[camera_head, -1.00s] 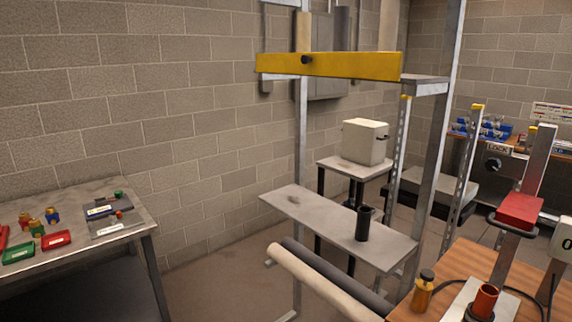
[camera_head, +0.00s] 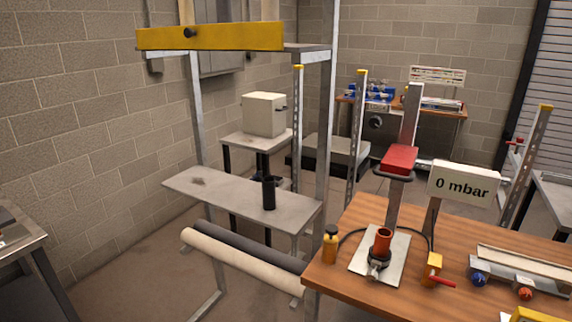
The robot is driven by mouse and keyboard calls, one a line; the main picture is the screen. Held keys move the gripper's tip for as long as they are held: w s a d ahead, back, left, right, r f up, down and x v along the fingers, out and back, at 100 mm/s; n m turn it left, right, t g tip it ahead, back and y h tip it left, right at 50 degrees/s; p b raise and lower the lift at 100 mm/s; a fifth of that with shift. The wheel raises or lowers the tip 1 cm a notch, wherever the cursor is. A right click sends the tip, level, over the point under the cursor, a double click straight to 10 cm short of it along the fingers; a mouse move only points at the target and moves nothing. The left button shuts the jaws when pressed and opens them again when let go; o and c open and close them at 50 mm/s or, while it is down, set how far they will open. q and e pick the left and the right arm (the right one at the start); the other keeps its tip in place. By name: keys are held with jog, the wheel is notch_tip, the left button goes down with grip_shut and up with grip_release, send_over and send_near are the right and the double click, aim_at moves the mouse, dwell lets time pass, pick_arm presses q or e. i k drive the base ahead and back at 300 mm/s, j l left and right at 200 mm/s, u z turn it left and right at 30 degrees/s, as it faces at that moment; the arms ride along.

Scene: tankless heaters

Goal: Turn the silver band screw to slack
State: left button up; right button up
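On the wooden bench, an orange-red pipe (camera_head: 383,240) stands upright in a dark fitting (camera_head: 379,258) on a light metal plate (camera_head: 394,268). A small silvery part (camera_head: 374,270) shows low at the front of this fitting. It is too small to tell whether it is the band screw, or how tight it is. Neither of my grippers is in view.
The wooden bench (camera_head: 350,281) also holds a yellow bottle (camera_head: 331,246), a "0 mbar" sign (camera_head: 463,187), a yellow valve with a red lever (camera_head: 433,270) and a red block on a post (camera_head: 399,160). A metal frame with a grey shelf (camera_head: 232,199) stands left. Floor shows between them.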

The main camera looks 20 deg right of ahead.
aim_at(371, 274)
jog(key=z, duration=1.25)
